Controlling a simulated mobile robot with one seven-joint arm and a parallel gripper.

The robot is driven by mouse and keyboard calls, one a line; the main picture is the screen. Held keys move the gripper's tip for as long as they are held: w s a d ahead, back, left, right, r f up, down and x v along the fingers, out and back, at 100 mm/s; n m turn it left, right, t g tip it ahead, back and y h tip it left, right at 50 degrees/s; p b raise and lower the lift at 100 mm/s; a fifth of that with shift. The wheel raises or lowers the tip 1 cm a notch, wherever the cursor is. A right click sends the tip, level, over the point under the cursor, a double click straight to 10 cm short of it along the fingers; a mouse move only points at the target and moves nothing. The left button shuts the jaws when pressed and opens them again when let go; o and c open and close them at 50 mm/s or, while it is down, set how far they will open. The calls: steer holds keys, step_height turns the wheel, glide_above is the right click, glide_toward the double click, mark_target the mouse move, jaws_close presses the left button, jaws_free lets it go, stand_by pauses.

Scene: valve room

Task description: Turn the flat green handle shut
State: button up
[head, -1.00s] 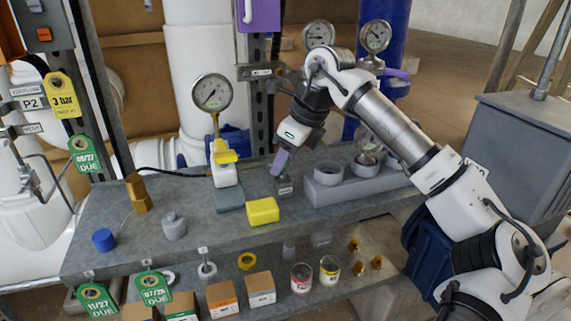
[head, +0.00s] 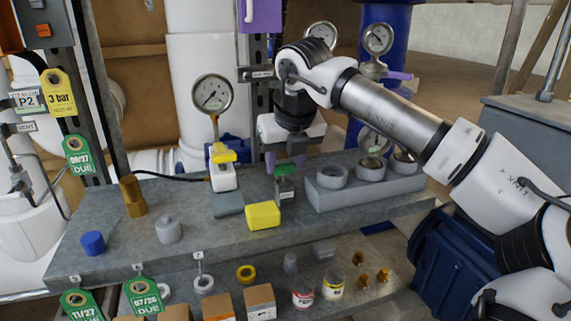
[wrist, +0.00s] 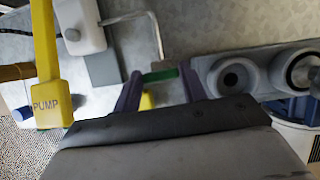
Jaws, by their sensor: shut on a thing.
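The flat green handle (head: 286,169) sits on top of a small grey valve body (head: 286,189) on the bench. My gripper (head: 285,163) points down over it, with one purple finger on each side of the handle. In the wrist view the green handle (wrist: 160,75) spans the gap between the two purple fingertips (wrist: 159,84), and my gripper is shut on it. The fingers and palm hide part of the handle and most of the valve body in the wrist view.
A grey block with round cups (head: 365,187) stands close on the right. A yellow block (head: 263,215) lies in front. The pump (head: 222,175) with its yellow lever and gauge (head: 212,95) stands to the left. The front left of the bench holds a blue cap (head: 93,243).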

steer(key=shift+m, duration=0.3)
steer(key=o, duration=1)
steer(key=p+v, duration=0.1)
steer(key=v, duration=1.3)
steer(key=shift+a, duration=0.15)
